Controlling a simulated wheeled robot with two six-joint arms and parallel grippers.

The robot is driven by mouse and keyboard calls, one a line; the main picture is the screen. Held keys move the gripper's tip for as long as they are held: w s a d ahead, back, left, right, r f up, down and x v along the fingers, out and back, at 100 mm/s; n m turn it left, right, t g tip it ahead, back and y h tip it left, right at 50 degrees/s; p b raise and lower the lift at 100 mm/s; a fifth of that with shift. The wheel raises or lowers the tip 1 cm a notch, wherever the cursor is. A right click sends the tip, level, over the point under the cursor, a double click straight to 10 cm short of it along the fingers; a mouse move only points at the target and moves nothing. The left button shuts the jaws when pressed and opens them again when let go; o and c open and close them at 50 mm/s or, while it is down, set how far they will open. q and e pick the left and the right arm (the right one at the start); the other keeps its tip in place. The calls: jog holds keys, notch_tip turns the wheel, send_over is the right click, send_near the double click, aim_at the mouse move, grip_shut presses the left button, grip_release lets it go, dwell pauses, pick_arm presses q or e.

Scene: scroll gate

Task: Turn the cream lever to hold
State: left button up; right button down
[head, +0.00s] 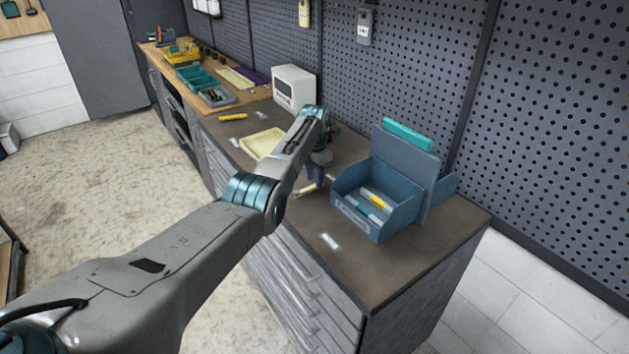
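A small cream piece that looks like the lever (306,190) shows low on the dark worktop, just left of the blue bin. My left gripper (317,182) points down right at it, with its fingers close above or beside it. The gripper and wrist hide part of the cream piece, so its angle and any contact are unclear. The finger gap is too small to read. No "hold" marking can be read; a small white label (330,241) lies on the worktop nearer the front edge. My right gripper is not in view.
A blue bin (362,223) with several markers stands right of my gripper, before an upright blue panel with a teal top (408,135). A cream tray (262,143), a yellow object (233,117) and a white box (294,88) sit farther back. The front right worktop is clear.

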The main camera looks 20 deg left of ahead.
pick_arm(q)
notch_tip(320, 180, up, 9)
jog(key=b, duration=0.1)
jog(key=shift+b, duration=0.4)
